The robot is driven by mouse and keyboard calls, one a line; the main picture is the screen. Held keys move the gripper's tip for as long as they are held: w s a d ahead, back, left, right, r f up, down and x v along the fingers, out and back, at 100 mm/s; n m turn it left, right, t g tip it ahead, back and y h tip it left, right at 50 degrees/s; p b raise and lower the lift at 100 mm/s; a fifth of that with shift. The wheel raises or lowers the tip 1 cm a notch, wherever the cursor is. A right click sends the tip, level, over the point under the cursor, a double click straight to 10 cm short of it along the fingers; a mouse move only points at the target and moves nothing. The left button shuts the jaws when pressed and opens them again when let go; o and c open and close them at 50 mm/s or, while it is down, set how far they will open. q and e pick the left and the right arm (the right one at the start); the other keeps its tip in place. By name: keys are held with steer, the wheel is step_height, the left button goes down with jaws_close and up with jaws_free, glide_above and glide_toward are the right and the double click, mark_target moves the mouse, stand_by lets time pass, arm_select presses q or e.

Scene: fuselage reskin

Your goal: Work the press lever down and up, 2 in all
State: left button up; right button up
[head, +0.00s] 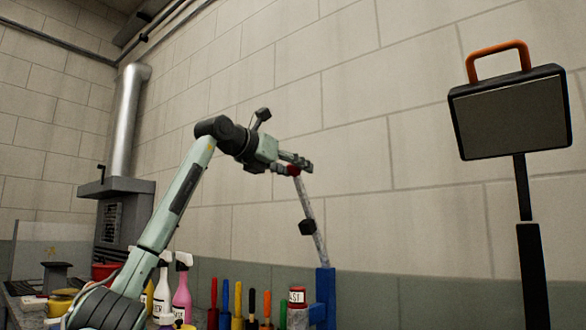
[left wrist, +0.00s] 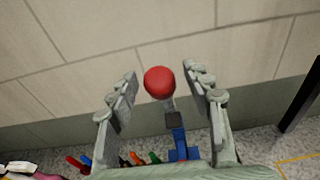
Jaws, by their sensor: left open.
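The press lever (head: 312,215) is a grey bar that rises from a blue press (head: 325,295) and leans up to the left. A dark block (head: 307,227) sits partway along it. Its red ball knob (left wrist: 159,83) shows in the left wrist view between the two fingers, with a gap on each side. My left gripper (head: 296,166) is at the top of the lever, around the knob, and open. The blue press also shows in the left wrist view (left wrist: 180,143), below the knob. My right gripper is not in view.
Spray bottles (head: 181,290) and several colored-handled tools (head: 238,300) stand left of the press. A labelled red can (head: 297,297) is close beside it. A lamp with an orange handle (head: 510,110) stands at the right. A block wall is behind; the air around the lever is free.

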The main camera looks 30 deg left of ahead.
arm_select(q)
steer(key=s+r, duration=0.1)
steer(key=s, duration=1.1)
steer(key=shift+a+r, duration=0.3)
steer(key=shift+a, duration=0.15)
steer(key=shift+w, duration=0.1)
steer(key=shift+c, duration=0.2)
